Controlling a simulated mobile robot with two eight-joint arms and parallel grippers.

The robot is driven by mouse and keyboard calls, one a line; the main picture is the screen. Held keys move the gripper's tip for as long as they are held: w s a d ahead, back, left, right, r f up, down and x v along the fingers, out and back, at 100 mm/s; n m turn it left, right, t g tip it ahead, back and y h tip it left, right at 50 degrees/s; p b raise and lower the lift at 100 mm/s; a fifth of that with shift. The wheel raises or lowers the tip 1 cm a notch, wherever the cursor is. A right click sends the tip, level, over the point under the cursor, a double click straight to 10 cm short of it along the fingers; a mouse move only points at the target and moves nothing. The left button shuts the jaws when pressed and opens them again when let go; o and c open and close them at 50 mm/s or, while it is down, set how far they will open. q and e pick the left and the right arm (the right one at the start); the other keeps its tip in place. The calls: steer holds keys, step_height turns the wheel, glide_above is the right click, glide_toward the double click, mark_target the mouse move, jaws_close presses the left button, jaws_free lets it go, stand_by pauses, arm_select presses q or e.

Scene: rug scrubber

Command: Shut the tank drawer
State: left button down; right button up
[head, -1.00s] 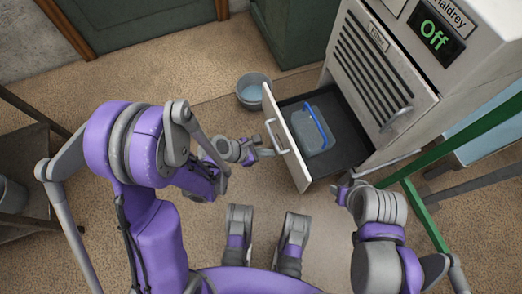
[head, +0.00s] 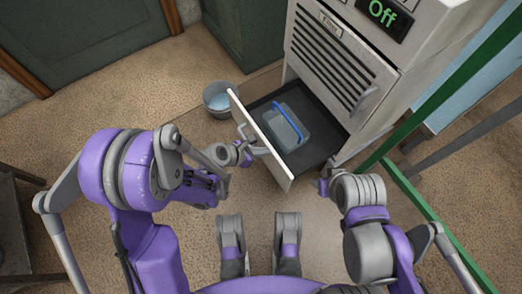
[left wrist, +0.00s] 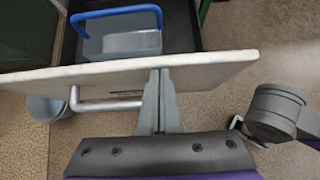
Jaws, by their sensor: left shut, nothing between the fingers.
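The tank drawer (head: 310,153) stands pulled out from the lower part of the light grey machine. Its white front panel (head: 275,160) faces me and has a grey bar handle (head: 248,133); the handle also shows in the left wrist view (left wrist: 105,105). A clear tank (head: 291,130) with a blue handle lies inside the drawer. My left gripper (head: 261,151) is shut and empty, its fingertips at the panel beside the handle. In the left wrist view its fingertips (left wrist: 159,73) meet the panel's outer face; contact is hard to judge. My right gripper (head: 323,186) is near the drawer's right front corner, its jaws unclear.
A grey bucket (head: 219,98) stands on the floor left of the drawer. A dark green cabinet (head: 237,35) is behind it. A green frame (head: 415,195) runs along the right, close to my right arm. Carpet (head: 135,85) at the left is clear.

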arm_select(q)
steer(key=w+d, duration=0.6)
steer(key=d, duration=0.5)
steer(key=w+d, duration=0.7)
steer(key=d, duration=0.5)
steer(key=shift+w+p, duration=0.15)
steer(key=shift+p, duration=0.3)
arm_select(e)
steer(key=shift+s+a+r, duration=0.1)
steer(key=shift+r, duration=0.35)
arm_select(q)
steer(key=shift+d+r, duration=0.1)
